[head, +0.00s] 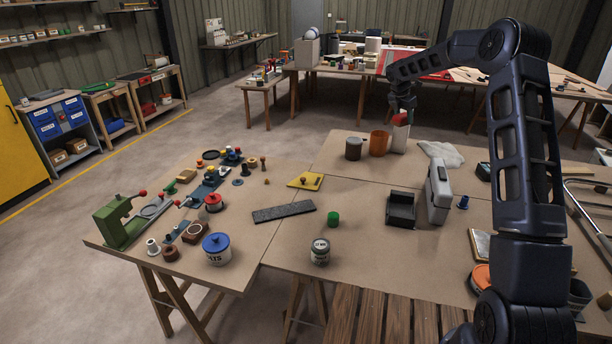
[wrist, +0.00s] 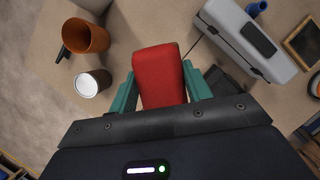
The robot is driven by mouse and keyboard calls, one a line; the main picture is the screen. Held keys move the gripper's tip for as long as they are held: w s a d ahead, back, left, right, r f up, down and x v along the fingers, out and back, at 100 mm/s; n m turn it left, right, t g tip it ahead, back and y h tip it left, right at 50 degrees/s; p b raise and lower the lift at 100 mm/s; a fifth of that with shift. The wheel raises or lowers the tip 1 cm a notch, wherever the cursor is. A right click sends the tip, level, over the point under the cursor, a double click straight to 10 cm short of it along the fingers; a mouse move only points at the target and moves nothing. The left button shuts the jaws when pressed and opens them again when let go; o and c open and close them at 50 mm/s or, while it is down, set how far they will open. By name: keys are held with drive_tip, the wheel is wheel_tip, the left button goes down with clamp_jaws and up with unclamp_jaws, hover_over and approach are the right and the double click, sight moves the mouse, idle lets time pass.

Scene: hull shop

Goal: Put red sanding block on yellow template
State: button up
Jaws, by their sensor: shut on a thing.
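The red sanding block (wrist: 160,76) sits between the two teal fingers of my gripper (wrist: 160,88) in the wrist view. My gripper is shut on it. In the head view the block (head: 401,119) shows under my gripper (head: 403,110), held up above the back of the table. The yellow template (head: 297,182) lies flat on the table, left of and nearer than my gripper in the head view. The template is not visible in the wrist view.
An orange cup (head: 379,143), a dark tin (head: 353,149) and a pale upright block (head: 399,138) stand below my gripper. A grey case (head: 438,193), a black holder (head: 401,209), a green cylinder (head: 333,219) and a dark bar (head: 284,212) lie nearer. Bare table surrounds the template's right side.

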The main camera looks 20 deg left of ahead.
drive_tip(key=s+a+n+y, duration=0.1)
drive_tip(key=s+a+n, duration=0.3)
drive_tip(key=a, duration=0.9)
drive_tip(key=s+a+n+t+y, duration=0.1)
drive_tip(key=s+a, duration=0.5)
drive_tip(key=a, duration=0.7)
drive_tip(key=s+a+n+y, duration=0.1)
drive_tip(key=s+a+n, duration=0.25)
drive_tip(key=a, duration=0.95)
drive_tip(key=shift+m, duration=0.25)
drive_tip(key=shift+s+a+f, duration=0.1)
drive_tip(key=shift+s+f, duration=0.05)
drive_tip(key=shift+f, duration=4)
drive_tip(key=shift+s+a+f, duration=0.1)
drive_tip(key=shift+s+f, duration=0.1)
drive_tip(key=shift+f, duration=4)
drive_tip(key=shift+s+a+f, duration=0.1)
drive_tip(key=shift+s+f, duration=0.05)
drive_tip(key=shift+f, duration=4)
drive_tip(key=o, duration=1)
drive_tip(key=shift+f, duration=0.15)
drive_tip(key=v, duration=1.2)
